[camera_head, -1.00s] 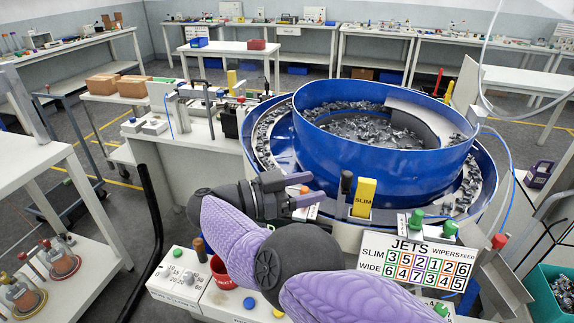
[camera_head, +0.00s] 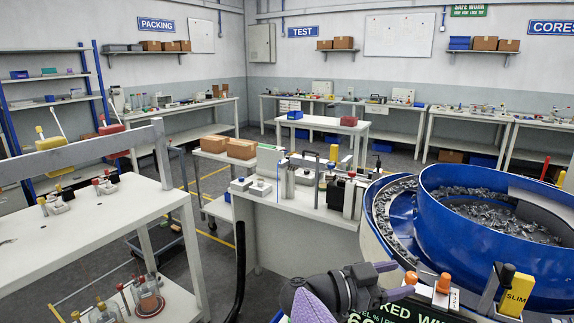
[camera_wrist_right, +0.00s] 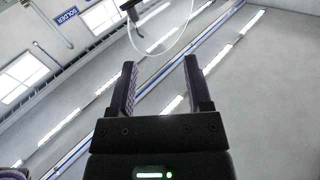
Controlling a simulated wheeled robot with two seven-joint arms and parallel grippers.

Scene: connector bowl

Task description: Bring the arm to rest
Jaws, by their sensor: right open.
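My right gripper (camera_head: 404,279) shows at the bottom of the head view, in front of the blue bowl feeder (camera_head: 470,235). Its purple-covered arm (camera_head: 312,308) enters from the bottom edge. In the right wrist view the two dark fingers of the gripper (camera_wrist_right: 158,88) stand apart with nothing between them. That view looks up at the ceiling and walls. The gripper appears close to the orange-topped switch (camera_head: 443,284), but I cannot tell whether it touches. My left gripper is not in view.
A yellow SLIM lever block (camera_head: 516,294) stands right of the gripper. A white bench with fixtures (camera_head: 290,205) lies behind it. A white table (camera_head: 100,215) stands at the left. Grey floor (camera_head: 225,262) is open between them. A cable loop (camera_wrist_right: 160,40) hangs overhead.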

